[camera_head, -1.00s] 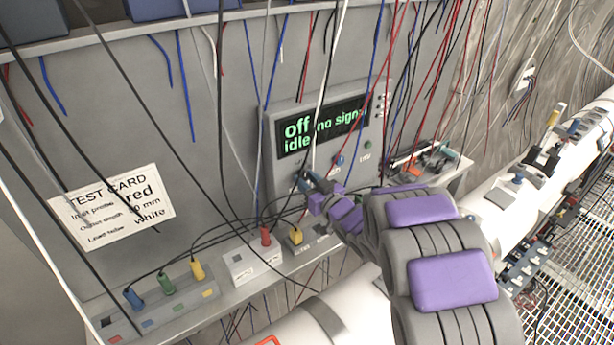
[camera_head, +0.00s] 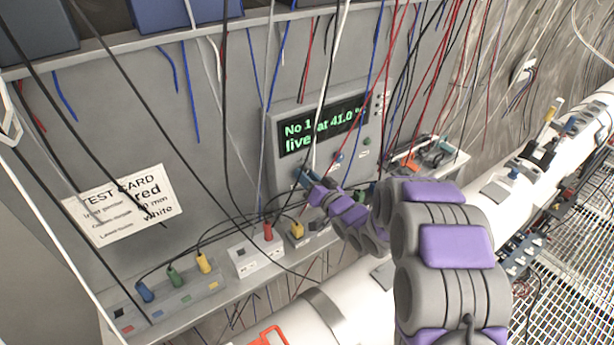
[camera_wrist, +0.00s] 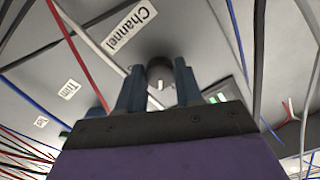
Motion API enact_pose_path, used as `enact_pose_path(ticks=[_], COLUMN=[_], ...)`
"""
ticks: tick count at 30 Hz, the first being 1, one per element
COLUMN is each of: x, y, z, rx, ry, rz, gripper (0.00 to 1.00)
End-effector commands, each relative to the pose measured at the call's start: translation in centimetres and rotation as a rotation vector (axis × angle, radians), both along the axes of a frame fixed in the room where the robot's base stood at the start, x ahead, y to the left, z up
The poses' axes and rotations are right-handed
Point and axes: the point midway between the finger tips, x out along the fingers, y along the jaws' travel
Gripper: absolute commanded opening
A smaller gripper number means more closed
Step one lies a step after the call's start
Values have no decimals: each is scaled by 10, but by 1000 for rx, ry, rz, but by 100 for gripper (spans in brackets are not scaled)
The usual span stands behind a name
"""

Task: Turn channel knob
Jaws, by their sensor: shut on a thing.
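The channel knob (camera_wrist: 160,73) is a dark round knob with a pale mark, below the "Channel" label (camera_wrist: 130,27) in the wrist view. My gripper (camera_wrist: 159,88) has its blue-grey fingers on either side of the knob and is shut on it. In the head view my gripper (camera_head: 307,180) reaches the lower left of the grey instrument box (camera_head: 285,170), and the knob is hidden behind it. The box's display (camera_head: 322,125) reads "No 1 at 41.0" and "live" in green; the end of the top line is covered by a cable.
Many hanging cables (camera_head: 318,90) cross in front of the panel and box. A test card (camera_head: 122,205) is on the panel at left. Coloured plugs (camera_head: 174,275) stand on the shelf below. A white pipe (camera_head: 490,195) runs along the right. Labels "Trim" (camera_wrist: 69,89) and a smaller one lie left of the knob.

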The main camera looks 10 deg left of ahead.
Motion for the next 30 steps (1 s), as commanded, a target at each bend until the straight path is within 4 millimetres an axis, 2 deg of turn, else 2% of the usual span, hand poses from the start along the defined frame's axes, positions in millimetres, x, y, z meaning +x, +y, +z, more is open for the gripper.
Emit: enact_pose_path(ticks=[1, 8, 9, 17, 26, 30], x=[2, 2, 2, 0, -2, -11], y=[-1, -1, -1, -1, -3, -13], z=[5, 4, 4, 2, 1, -1], rx=[7, 6, 6, 3, 1, -1], ry=[-7, -7, -8, -4, -1, 2], rz=[-4, -4, -4, -2, -1, -1], gripper=[5, 5, 36, 61, 61, 61])
